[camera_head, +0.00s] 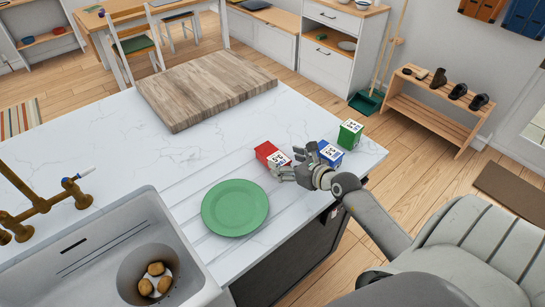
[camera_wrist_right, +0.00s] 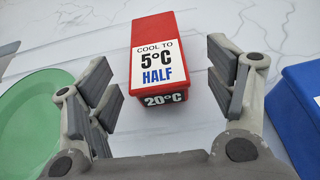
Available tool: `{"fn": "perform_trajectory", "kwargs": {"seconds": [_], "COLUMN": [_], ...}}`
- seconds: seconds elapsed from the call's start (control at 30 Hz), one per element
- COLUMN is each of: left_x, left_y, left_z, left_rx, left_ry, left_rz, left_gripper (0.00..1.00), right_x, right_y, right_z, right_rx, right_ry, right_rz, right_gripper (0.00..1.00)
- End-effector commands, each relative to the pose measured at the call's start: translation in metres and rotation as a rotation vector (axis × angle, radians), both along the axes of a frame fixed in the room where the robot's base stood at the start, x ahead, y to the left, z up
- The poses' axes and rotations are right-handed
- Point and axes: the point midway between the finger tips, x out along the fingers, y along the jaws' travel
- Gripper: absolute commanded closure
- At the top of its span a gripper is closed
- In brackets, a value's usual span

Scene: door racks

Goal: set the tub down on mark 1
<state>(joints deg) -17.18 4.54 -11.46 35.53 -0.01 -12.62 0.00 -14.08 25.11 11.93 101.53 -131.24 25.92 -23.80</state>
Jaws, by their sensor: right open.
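A red tub (camera_head: 268,154) lies on the white marble counter, left of my right gripper. In the right wrist view the red tub (camera_wrist_right: 150,30) carries a label reading "COOL TO 5°C HALF" and "20°C". My right gripper (camera_head: 292,166) is open, and its fingers stand on either side of the red tub's near end without visibly closing on it. A blue tub (camera_head: 328,153) and a green tub (camera_head: 350,134) with white labels stand to the right; the gripper partly covers the blue one. I cannot make out any numbered mark. My left gripper is not in view.
A green plate (camera_head: 235,207) lies left of my right gripper on the grooved counter. A sink (camera_head: 60,245) with several potatoes is at lower left. A wooden board (camera_head: 205,88) lies at the back. The counter's right edge (camera_head: 375,165) is close to the tubs.

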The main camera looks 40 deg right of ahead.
Motion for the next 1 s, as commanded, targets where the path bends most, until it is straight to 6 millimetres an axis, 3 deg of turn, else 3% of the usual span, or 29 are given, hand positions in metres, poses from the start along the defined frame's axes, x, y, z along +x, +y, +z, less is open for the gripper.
{"fn": "perform_trajectory", "kwargs": {"seconds": [0.27,0.6,0.9,1.0], "left_x": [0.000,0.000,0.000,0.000], "left_y": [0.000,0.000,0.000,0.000], "left_z": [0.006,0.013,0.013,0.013], "left_rx": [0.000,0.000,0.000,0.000], "left_ry": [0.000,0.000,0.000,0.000], "left_rz": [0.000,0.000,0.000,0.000], "left_gripper": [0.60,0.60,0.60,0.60], "right_x": [0.018,0.054,0.058,0.058], "right_y": [0.003,0.008,0.008,0.008], "right_z": [-0.006,-0.022,-0.025,-0.025], "right_rx": [0.000,0.001,0.001,0.001], "right_ry": [0.000,-0.001,0.000,0.000], "right_rz": [0.001,0.001,0.001,0.001], "right_gripper": [0.23,0.23,0.23,0.33]}}
